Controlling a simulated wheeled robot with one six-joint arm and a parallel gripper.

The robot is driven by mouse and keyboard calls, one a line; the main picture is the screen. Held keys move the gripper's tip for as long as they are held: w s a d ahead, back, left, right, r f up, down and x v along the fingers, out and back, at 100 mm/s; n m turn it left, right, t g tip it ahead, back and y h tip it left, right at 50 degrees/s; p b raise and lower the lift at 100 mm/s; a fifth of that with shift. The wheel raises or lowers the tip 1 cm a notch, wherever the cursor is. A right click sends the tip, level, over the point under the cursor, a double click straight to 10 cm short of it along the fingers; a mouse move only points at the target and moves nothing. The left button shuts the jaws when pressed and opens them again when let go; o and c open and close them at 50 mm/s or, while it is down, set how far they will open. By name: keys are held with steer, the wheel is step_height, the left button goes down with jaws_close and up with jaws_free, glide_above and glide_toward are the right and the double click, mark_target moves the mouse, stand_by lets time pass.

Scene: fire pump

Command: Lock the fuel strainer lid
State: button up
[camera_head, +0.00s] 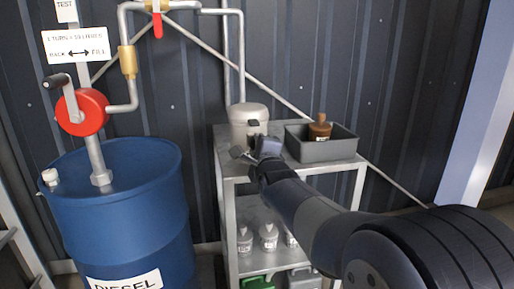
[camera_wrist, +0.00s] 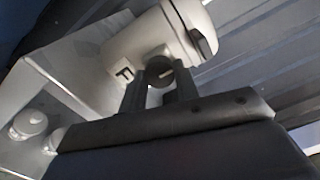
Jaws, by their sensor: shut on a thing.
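The fuel strainer (camera_head: 246,117) is a pale grey canister with a rounded lid (camera_head: 248,108). It stands on the top shelf of a metal cart. In the wrist view the strainer (camera_wrist: 130,50) appears tilted, with a letter F label on its side and a dark handle-like part (camera_wrist: 201,45) at its lid end. My gripper (camera_head: 255,146) is at the strainer's front. In the wrist view my gripper's fingers (camera_wrist: 160,85) are shut on a dark round knob (camera_wrist: 160,72) on the strainer's side. The fingers hide part of the knob.
A grey tray (camera_head: 335,150) holding a brown part (camera_head: 320,128) sits right of the strainer on the cart (camera_head: 229,165). A blue diesel drum (camera_head: 120,215) with a red hand pump (camera_head: 82,112) stands left. Several small pale bottles (camera_head: 268,237) stand on the lower shelf.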

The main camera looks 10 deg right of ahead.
steer(key=o, duration=1)
steer(key=s, duration=1)
steer(key=shift+s+p, duration=0.3)
steer(key=shift+s, duration=0.1)
steer(key=shift+w, duration=0.1)
steer(key=w, duration=1)
steer(key=shift+w+b, duration=0.3)
steer(key=shift+w, duration=0.05)
steer(key=shift+s, duration=0.15)
